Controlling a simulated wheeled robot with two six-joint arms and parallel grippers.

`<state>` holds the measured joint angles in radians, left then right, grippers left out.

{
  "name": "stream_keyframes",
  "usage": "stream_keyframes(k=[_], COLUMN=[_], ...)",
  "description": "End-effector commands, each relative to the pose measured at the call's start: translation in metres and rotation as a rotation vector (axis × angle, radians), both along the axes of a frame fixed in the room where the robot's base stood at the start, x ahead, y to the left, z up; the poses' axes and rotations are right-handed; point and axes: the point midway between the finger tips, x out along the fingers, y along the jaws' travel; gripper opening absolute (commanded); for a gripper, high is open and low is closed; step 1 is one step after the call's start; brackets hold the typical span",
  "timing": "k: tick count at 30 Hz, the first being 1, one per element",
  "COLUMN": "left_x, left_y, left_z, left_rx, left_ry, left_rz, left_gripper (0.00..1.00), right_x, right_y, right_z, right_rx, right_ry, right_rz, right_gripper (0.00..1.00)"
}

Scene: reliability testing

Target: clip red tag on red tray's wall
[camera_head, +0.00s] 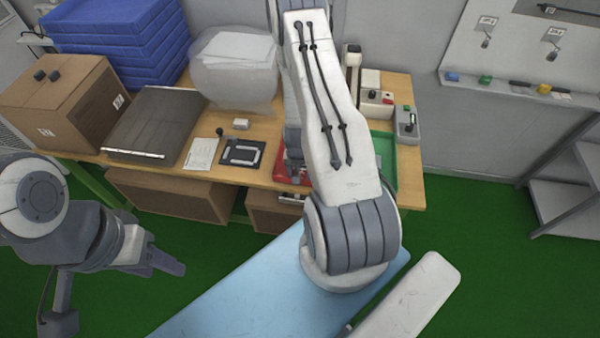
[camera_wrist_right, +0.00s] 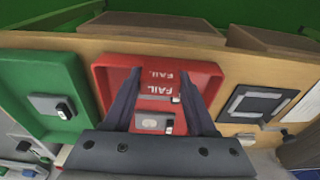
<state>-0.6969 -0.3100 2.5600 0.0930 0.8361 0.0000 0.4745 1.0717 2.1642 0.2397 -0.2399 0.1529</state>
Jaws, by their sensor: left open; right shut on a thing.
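The red tray (camera_wrist_right: 103,72) lies on the wooden table in the right wrist view, with FAIL printed on its wall. In the head view only a sliver of the red tray (camera_head: 281,174) shows beside my right arm. My right gripper (camera_wrist_right: 161,80) is over the tray, its two fingers shut on the red tag (camera_wrist_right: 158,89), which also reads FAIL. The tag is close to the tray's wall at the table-edge side; I cannot tell whether it touches it. My left gripper (camera_head: 165,264) is open and empty, off the table at the left.
A grey device (camera_wrist_right: 153,122) lies in the red tray. A green tray (camera_wrist_right: 40,80) with another device stands beside it. A black-framed pad (camera_head: 242,152), a dark case (camera_head: 153,125), a cardboard box (camera_head: 62,105) and blue crates (camera_head: 115,40) occupy the table's left side.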

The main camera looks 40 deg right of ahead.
Motion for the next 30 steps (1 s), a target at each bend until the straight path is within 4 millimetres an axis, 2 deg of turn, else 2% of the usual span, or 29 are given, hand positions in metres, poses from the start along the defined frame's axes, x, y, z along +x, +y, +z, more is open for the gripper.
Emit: stream_keyframes(k=[12, 30], left_x=[0.0, -0.0001], left_y=[0.0, 0.0], left_z=[-0.005, 0.0011], left_rx=[0.0, 0.0], left_ry=[0.0, 0.0], left_rz=[0.0, 0.0], left_gripper=[0.5, 0.5], right_x=[0.0001, 0.0], right_y=[-0.0001, -0.0001], right_z=[-0.0057, 0.002], right_rx=[0.0, 0.0], right_ry=[0.0, 0.0], right_rz=[0.0, 0.0], right_gripper=[0.04, 0.04])
